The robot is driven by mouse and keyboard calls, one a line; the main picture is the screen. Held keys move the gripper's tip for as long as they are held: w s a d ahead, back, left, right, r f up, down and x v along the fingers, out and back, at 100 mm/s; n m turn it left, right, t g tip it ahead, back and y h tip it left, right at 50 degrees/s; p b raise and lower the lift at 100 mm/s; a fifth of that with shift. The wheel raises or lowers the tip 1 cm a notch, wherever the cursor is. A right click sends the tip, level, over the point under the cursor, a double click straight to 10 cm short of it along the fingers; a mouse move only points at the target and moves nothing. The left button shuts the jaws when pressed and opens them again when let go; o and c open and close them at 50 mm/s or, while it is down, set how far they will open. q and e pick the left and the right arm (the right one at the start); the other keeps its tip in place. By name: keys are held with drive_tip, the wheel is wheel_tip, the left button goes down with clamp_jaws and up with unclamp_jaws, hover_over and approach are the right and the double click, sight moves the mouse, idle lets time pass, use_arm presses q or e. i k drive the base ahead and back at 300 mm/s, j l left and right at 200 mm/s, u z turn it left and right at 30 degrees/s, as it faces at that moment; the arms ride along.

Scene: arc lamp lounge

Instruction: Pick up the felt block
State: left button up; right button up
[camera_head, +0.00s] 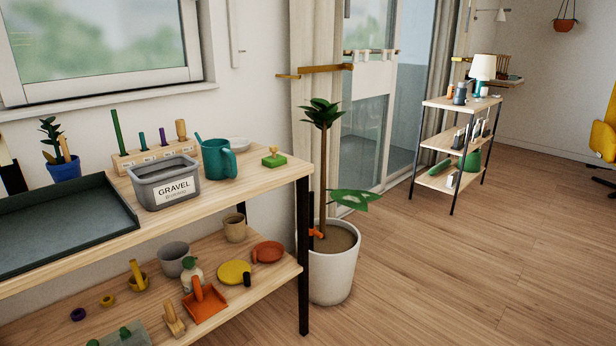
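A small green block with a wooden knob on top (274,160) sits on the upper shelf of the wooden rack (225,190), near its right end. It looks like the felt block, but no label shows on it. It stands upright and apart from the teal watering can (217,160) to its left. Neither of my grippers is in view.
A grey bin labelled GRAVEL (165,183) and a dark tray (60,225) fill the shelf further left. A white bowl (238,143) sits behind the can. A potted plant (333,265) stands right of the rack. Wooden floor (440,270) is clear further right.

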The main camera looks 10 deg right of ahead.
sight(275, 160)
drive_tip(key=i+l+u, duration=0.1)
drive_tip(key=u, duration=0.25)
drive_tip(key=i+u, duration=0.1)
drive_tip(key=u, duration=0.3)
drive_tip(key=l+u, duration=0.2)
drive_tip(key=u, duration=0.15)
drive_tip(key=i+l+u, duration=0.2)
drive_tip(key=l, duration=0.15)
drive_tip(key=l+u, duration=0.15)
drive_tip(key=l, duration=0.2)
drive_tip(key=i+l+u, duration=0.2)
drive_tip(key=l, duration=0.15)
drive_tip(key=l+u, duration=0.1)
drive_tip(key=l, duration=1)
